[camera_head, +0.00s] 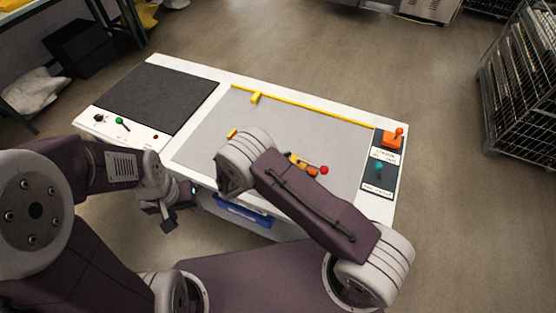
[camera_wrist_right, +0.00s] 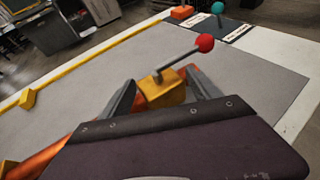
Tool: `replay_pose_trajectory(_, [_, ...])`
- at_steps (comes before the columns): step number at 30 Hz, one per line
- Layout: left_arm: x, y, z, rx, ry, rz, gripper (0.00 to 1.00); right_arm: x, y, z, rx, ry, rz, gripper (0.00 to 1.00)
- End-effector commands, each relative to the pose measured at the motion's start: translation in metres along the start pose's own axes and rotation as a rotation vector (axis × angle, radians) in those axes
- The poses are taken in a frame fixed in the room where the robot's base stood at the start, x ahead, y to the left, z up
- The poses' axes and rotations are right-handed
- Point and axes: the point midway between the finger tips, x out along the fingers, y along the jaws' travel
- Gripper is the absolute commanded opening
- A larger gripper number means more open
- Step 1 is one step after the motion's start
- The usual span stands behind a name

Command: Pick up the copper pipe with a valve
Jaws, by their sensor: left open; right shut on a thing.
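The copper pipe with a valve (camera_wrist_right: 161,90) has a yellow valve body, a grey lever and a red ball at the lever's end. In the right wrist view, my right gripper (camera_wrist_right: 160,94) is shut on it at the yellow body, and copper pipe runs out on both sides. In the head view, the pipe's copper end (camera_head: 312,171) and the red ball show beside my right arm, which hides the rest and the gripper. I cannot tell whether the pipe is clear of the grey surface. My left gripper (camera_head: 167,217) is open and empty, off the table's front edge.
A blue bin (camera_head: 243,213) is below the front edge.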

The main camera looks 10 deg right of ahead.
Motion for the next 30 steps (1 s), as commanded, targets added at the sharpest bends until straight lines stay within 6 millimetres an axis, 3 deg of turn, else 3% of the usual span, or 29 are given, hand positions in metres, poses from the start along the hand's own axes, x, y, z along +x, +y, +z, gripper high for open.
replay_pose_trajectory(7, [0.0, 0.0, 0.0, 0.0, 0.0, 0.0, 0.54, -0.002, 0.0, 0.003, -0.001, 0.005, -0.001, 0.0])
replay_pose_trajectory(15, [-0.001, 0.0, 0.0, 0.0, 0.0, 0.0, 0.54, -0.015, -0.002, 0.041, 0.0, 0.003, -0.001, 0.0])
replay_pose_trajectory(30, [-0.003, 0.0, 0.0, 0.0, 0.0, 0.0, 0.54, 0.006, -0.089, 0.11, 0.001, 0.003, -0.001, 0.0])
